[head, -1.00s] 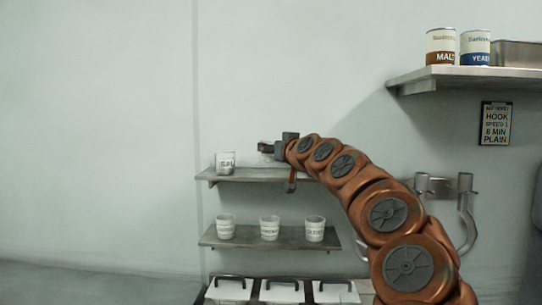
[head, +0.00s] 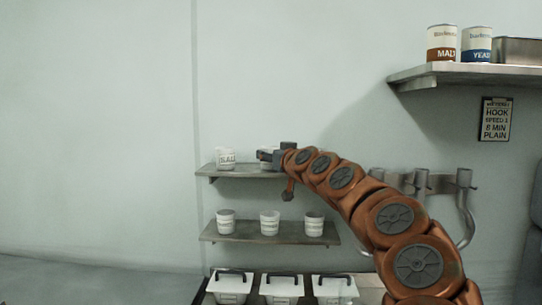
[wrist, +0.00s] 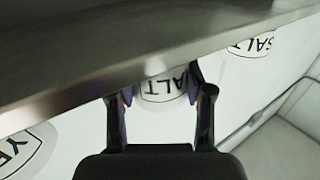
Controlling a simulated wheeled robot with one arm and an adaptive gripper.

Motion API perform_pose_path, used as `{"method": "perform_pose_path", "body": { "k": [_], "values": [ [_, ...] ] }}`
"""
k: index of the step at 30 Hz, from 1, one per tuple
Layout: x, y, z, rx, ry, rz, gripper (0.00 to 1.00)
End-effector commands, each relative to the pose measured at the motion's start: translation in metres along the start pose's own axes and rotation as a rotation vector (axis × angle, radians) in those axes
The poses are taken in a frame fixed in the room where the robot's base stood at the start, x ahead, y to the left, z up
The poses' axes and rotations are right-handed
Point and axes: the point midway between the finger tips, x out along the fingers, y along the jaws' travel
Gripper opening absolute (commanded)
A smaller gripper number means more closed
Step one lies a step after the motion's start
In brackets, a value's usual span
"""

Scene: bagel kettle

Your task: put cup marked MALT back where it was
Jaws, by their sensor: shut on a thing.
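My gripper (head: 264,155) is at the upper wall shelf (head: 240,172), right of a white cup marked SALT (head: 225,157). In the wrist view my gripper (wrist: 160,105) is shut on a white cup (wrist: 164,86), with a finger on each side. Its upside-down label reads "ALT"; the first letter is hidden. The held cup shows only as a small pale patch in the head view. The shelf edge (wrist: 150,62) cuts across part of it in the wrist view, and I cannot tell whether the cup touches the shelf.
The SALT cup (wrist: 255,45) is at right in the wrist view, and a cup marked "YE" (wrist: 25,150) is at lower left. Several cups stand on the lower shelf (head: 290,232). A MALT can (head: 441,43) and a YEAST can (head: 477,45) stand on the high right shelf.

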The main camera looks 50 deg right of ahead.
Motion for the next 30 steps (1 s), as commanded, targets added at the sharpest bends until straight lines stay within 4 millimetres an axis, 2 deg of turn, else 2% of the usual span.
{"method": "perform_pose_path", "body": {
  "k": [5,6,12,26,30],
  "values": [
    [0.000,0.000,0.005,0.000,0.000,-0.001,0.20],
    [0.000,0.000,0.004,0.000,0.000,-0.001,0.55],
    [0.000,0.000,0.003,0.000,-0.001,-0.001,0.76],
    [0.000,0.000,-0.003,0.001,0.000,-0.001,0.77],
    [-0.018,0.001,0.000,-0.001,0.002,0.000,0.77]
  ]
}}
